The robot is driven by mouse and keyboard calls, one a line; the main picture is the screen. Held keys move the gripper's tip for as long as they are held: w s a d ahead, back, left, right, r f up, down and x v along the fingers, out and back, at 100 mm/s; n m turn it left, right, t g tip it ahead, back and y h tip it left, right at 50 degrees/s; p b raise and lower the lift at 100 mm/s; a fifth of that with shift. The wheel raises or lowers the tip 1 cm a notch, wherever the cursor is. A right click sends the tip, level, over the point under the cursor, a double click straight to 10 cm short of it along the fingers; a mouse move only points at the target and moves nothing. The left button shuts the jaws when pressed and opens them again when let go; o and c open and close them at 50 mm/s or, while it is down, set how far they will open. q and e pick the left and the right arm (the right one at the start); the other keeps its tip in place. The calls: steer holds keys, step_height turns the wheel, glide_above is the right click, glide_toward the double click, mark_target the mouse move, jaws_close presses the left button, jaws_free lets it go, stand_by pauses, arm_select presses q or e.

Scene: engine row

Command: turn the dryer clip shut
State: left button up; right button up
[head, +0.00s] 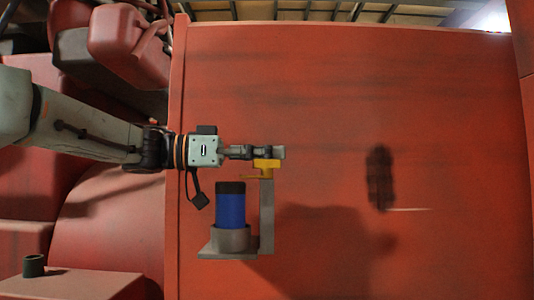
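The dryer is a blue cylinder (230,208) with a dark top, standing upright in a grey cup on a grey bracket (267,215) against the red wall. The yellow clip (266,164) sits at the top of the bracket's upright, with a thin arm reaching left above the dryer's top. My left gripper (272,152) reaches in level from the left, its fingers right at the clip's upper edge. I see the fingers edge-on, so their gap and any hold on the clip are hidden. My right gripper is not in view.
The red wall panel (450,120) fills the middle and right, with open room right of the bracket. A dark shape (380,178), perhaps a shadow, shows on it. Red engine housings (130,45) crowd the left. A small dark cup (34,266) stands on a red block, lower left.

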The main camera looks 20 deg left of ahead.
arm_select(q)
steer(key=shift+w+a+f, duration=0.2)
steer(key=shift+w+f, duration=0.1)
steer(key=shift+w, duration=0.25)
jaws_close()
steer(key=shift+s+d+r, duration=0.15)
steer(key=shift+s, duration=0.15)
steer(key=shift+w, duration=0.2)
steer(key=shift+m+g+h+p, duration=0.3)
steer(key=shift+m+g+h, duration=0.2)
steer(key=shift+m+g, duration=0.5)
steer(key=shift+g, duration=0.4)
steer(key=shift+o, duration=1.8)
jaws_free()
steer(key=shift+s, duration=0.1)
